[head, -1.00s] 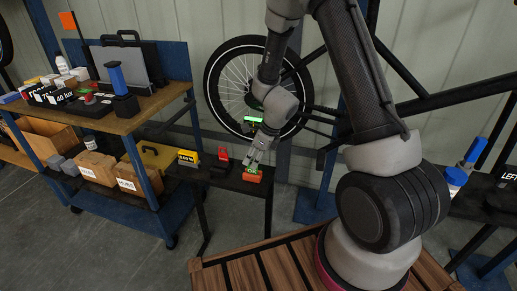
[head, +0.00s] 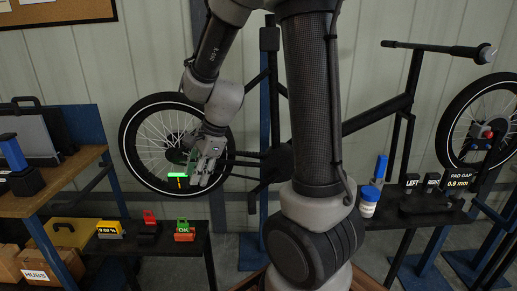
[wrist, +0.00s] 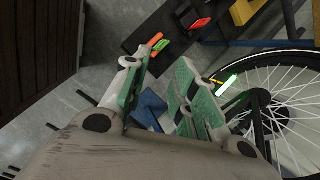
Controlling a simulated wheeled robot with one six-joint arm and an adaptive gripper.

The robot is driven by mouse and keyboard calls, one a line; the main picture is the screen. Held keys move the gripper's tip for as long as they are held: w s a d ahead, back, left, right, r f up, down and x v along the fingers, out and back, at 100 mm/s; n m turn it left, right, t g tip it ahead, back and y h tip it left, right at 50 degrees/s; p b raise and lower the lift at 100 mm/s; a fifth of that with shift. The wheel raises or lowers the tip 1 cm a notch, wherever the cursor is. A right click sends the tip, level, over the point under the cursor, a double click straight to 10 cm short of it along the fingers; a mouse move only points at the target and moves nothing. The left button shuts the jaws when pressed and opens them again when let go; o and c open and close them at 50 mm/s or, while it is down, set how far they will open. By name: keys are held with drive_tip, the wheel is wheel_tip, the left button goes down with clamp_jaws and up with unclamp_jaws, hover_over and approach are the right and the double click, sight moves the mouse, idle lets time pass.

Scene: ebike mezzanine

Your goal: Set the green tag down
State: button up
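The green tag (head: 184,236), marked OK and with an orange part, stands on the small dark table (head: 196,258) at the lower left of the head view. In the wrist view the tag (wrist: 162,45) shows as green and orange strips on the dark tabletop, beyond the fingers. My gripper (head: 200,172) is above the table, in front of the bike wheel and clear of the tag. In the wrist view its two green-padded fingers (wrist: 155,98) are apart with nothing held between them.
A bright green bar (head: 180,175) is in front of the wheel (head: 135,150), close to my gripper. A workbench (head: 60,178) is at left; a blue-capped bottle (head: 368,205) is at right.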

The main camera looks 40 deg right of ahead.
drive_tip(key=s+d+r+n+h, duration=0.1)
drive_tip(key=s+d+r+n, duration=0.2)
drive_tip(key=s+n, duration=0.3)
drive_tip(key=s+d+r+n+t+h, duration=0.1)
drive_tip(key=s+d+r+n, duration=0.2)
drive_tip(key=s+r+n, duration=0.3)
drive_tip(key=s+d+r+n+h, duration=0.1)
drive_tip(key=s+d+r+n, duration=0.2)
drive_tip(key=s+n, duration=0.3)
drive_tip(key=shift+s+d+r+h, duration=0.3)
drive_tip(key=shift+s+r, duration=0.4)
drive_tip(key=shift+s, duration=0.15)
drive_tip(key=shift+d, duration=0.1)
